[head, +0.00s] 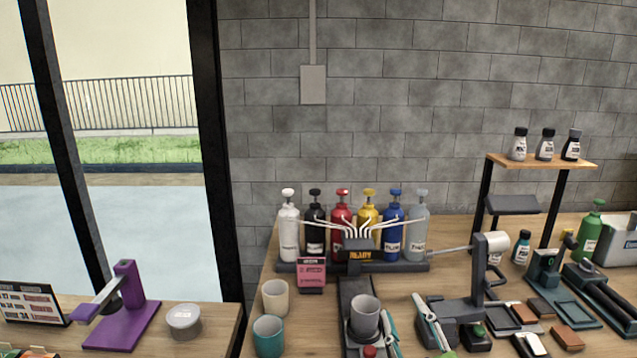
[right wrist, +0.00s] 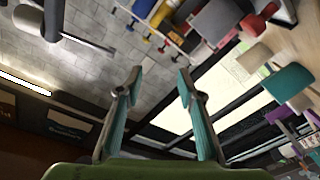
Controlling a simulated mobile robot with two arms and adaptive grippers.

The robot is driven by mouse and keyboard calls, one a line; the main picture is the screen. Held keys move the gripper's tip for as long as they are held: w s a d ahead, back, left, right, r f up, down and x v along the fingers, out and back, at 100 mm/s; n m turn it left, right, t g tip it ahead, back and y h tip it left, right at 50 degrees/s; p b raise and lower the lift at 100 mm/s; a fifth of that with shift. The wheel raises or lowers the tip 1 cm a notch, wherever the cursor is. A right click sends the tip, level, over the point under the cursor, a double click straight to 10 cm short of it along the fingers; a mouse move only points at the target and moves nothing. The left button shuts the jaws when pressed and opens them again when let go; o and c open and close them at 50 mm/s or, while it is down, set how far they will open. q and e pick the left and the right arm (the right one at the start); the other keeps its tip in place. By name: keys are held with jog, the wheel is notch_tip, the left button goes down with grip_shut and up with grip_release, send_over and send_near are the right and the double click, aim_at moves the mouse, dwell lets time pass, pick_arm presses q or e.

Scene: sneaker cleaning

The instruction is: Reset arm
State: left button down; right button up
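My right gripper (head: 410,312) is at the bottom of the head view, over the front of the wooden counter. Its two teal-padded fingers stand wide apart. The right wrist view shows the same gripper (right wrist: 160,82) open, with nothing between the fingers. It is just right of a grey cup (head: 365,316) on the dispenser stand. I cannot tell how high it is above the counter. My left gripper is not in view.
Several pump bottles (head: 341,228) stand behind a dispenser showing "READY" (head: 361,255). A beige cup (head: 275,297) and a teal cup (head: 268,335) stand left. Tools and blocks crowd the right. A purple stand (head: 124,320) is on the left table.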

jog(key=s+d+f+m+g+h, duration=0.1)
jog(key=s+d+f+m+g, duration=0.15)
jog(key=f, duration=0.35)
jog(key=s+d+f+m+g+h, duration=0.1)
jog(key=s+d+f+g, duration=0.15)
jog(key=f, duration=0.35)
jog(key=s+f+m+g, duration=0.1)
jog(key=s+f+g, duration=0.4)
jog(key=s+f, duration=0.45)
jog(key=s+f+m+g, duration=0.1)
jog(key=s+f+g, duration=0.5)
jog(key=s, duration=0.7)
jog(key=s+f+p, duration=0.1)
jog(key=s+f, duration=0.2)
jog(key=f, duration=2.5)
jog(key=s+d+f+g, duration=0.1)
jog(key=s+d+f, duration=0.2)
jog(key=s+f, duration=1.1)
jog(key=s, duration=0.2)
jog(key=shift+s+g+p, duration=0.3)
jog(key=shift+p, duration=0.05)
